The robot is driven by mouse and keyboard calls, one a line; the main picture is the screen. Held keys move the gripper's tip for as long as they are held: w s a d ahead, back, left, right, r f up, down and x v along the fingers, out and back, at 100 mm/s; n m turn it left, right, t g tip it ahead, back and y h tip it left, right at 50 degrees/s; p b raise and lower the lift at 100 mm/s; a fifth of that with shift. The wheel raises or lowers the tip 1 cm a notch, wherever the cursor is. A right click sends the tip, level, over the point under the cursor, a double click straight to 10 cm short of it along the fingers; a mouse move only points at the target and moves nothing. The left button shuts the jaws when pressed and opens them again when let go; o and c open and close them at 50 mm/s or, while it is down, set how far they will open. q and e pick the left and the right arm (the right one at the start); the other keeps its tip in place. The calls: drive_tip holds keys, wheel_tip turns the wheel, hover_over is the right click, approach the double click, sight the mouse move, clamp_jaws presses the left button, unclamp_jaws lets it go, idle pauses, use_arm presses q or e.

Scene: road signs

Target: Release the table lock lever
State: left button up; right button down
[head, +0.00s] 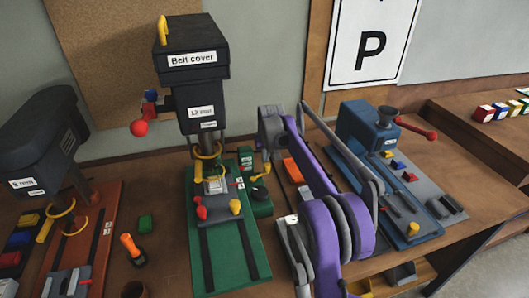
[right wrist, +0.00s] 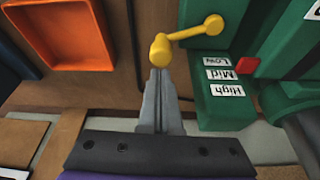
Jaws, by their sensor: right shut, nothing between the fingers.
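A yellow lever (right wrist: 190,33) with a rounded knob at each end sits beside a green machine part in the right wrist view. It also shows in the head view (head: 260,177), right of the green drill press (head: 230,255). My right gripper (right wrist: 160,78) is shut and empty, with its fingertips at the lever's nearer knob. I cannot tell whether they touch it. In the head view my right gripper (head: 267,158) points down beside the press column. No readable label names a table lock lever. My left gripper is not in view.
An orange tray (right wrist: 104,45) lies left of the lever. Labels Low, Mid and High (right wrist: 226,75) and a red marker (right wrist: 246,67) are on the green part. A blue machine (head: 366,125) stands right, a dark machine (head: 40,130) left. An orange-handled tool (head: 130,246) lies in front.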

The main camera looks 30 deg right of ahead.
sight(269, 167)
drive_tip(key=shift+s+f, duration=0.1)
drive_tip(key=shift+s, duration=0.05)
drive_tip(key=shift+s+d+m, duration=0.1)
drive_tip(key=shift+s+m, duration=0.4)
drive_tip(key=shift+m, duration=0.4)
drive_tip(key=shift+s+m+g+h, duration=0.3)
drive_tip(key=shift+s+m+h, duration=0.35)
drive_tip(key=shift+m, duration=0.35)
drive_tip(key=s+m, duration=0.2)
drive_tip(key=m, duration=0.1)
drive_tip(key=shift+s+g+h, duration=0.15)
drive_tip(key=shift+g+h, duration=0.2)
drive_tip(key=shift+g, duration=0.05)
drive_tip(key=shift+w+a, duration=0.35)
drive_tip(key=shift+w, duration=0.45)
